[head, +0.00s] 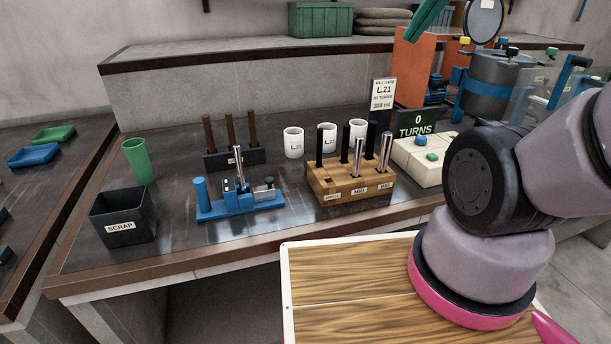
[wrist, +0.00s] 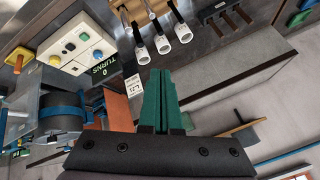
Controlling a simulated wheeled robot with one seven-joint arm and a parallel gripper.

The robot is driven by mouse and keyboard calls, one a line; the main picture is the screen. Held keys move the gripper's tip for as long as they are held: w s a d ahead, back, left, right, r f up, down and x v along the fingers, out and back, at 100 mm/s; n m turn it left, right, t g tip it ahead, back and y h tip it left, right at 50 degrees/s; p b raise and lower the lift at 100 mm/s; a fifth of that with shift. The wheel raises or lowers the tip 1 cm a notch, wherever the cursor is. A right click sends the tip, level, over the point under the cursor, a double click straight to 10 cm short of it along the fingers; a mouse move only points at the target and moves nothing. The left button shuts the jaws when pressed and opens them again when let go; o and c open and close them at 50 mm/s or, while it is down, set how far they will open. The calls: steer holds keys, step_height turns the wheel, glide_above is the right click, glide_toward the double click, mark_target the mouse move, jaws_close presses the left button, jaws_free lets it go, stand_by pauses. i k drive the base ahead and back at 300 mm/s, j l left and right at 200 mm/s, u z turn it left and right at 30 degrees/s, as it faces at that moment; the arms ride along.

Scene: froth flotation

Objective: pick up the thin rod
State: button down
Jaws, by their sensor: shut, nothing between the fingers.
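A slim silver rod (head: 238,160) stands upright in the blue fixture (head: 225,208) on the bench; it looks like the thin rod. Two thicker silver rods, the middle one (head: 358,156) and the right one (head: 385,152), stand in the wooden rack (head: 352,188). The rack's left slot, whose label is hard to read, shows no silver rod. My gripper (head: 432,18) is raised at the upper right, far from the rods. In the wrist view its green fingers (wrist: 163,100) are together with nothing between them.
White mugs (head: 293,142) stand behind the rack. A dark stand (head: 234,158) with brown sticks is behind the fixture. A black scrap bin (head: 122,215) and green cup (head: 137,160) are at left. A button box (head: 424,158) and turns display (head: 417,123) are right of the rack.

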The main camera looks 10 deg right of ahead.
mark_target(235, 147)
steer(key=k+j+u, duration=0.2)
steer(key=j+u, duration=0.25)
steer(key=k+j+u, duration=0.1)
steer(key=j+u, duration=0.35)
steer(key=l, duration=0.1)
